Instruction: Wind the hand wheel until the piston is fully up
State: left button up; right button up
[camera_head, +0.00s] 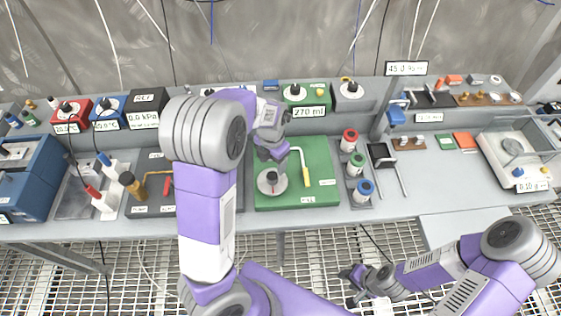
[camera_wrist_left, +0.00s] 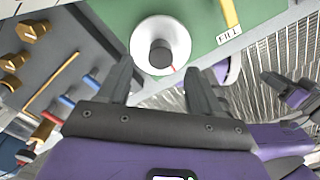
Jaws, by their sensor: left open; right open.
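A white round wheel (camera_head: 268,188) with a dark central knob lies on the green panel (camera_head: 325,150). It also shows in the left wrist view (camera_wrist_left: 143,32), with a small red mark beside the knob. My left gripper (camera_head: 274,150) is open above the wheel, at its far side in the head view. In the wrist view its two fingers (camera_wrist_left: 160,78) point toward the wheel, with nothing between them. I cannot make out a piston; my left arm hides part of the bench. My right gripper (camera_head: 354,286) is open and empty in front of the bench, above the grating.
A white pipe with a yellow handle (camera_head: 305,178) stands right of the wheel, near a "FILL" label. A green box with a "270 ml" display (camera_head: 309,112) is behind. Red, green and blue spools (camera_head: 362,190) stand to the right. The bench's right front is clear.

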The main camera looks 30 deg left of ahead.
aim_at(272, 175)
pick_arm(q)
jog(key=f, duration=0.2)
jog(key=f+b, duration=0.1)
jog(key=f, duration=0.1)
jog(key=s+f, duration=0.1)
jog(key=f, duration=0.2)
jog(key=shift+b, duration=0.35)
jog(key=c, duration=1)
jog(key=shift+c, duration=0.2)
